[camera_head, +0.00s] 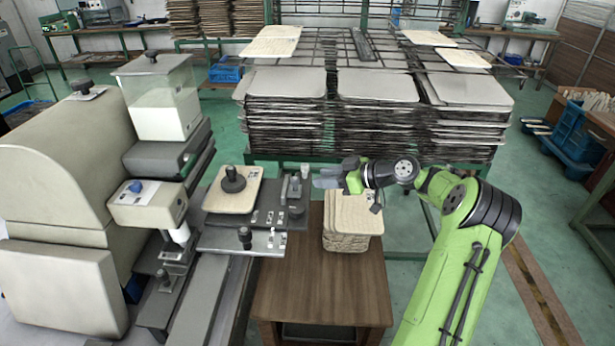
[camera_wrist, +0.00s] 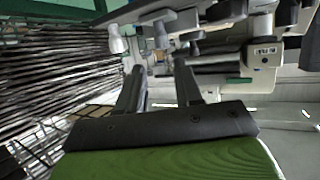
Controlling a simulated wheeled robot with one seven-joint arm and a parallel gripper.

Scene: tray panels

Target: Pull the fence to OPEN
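My gripper (camera_head: 326,179) is at the right edge of the machine's dark work plate (camera_head: 238,225). In the wrist view my gripper (camera_wrist: 162,80) has its two dark fingers spread apart with nothing between them. Beyond the fingertips are metal fittings with a pale rounded knob (camera_wrist: 116,42). In the head view an upright metal fitting (camera_head: 292,187), probably the fence, stands on the plate's right side, just left of my fingertips. Small white labels (camera_head: 268,217) lie beside it, too small to read. I cannot tell whether the fingers touch the fitting.
A tan panel (camera_head: 232,196) with a black knob lies on the plate. A stack of panels (camera_head: 350,222) stands on a brown wooden table (camera_head: 322,285) below my gripper. Tall panel stacks (camera_head: 375,120) stand behind. The cream machine (camera_head: 65,165) fills the left.

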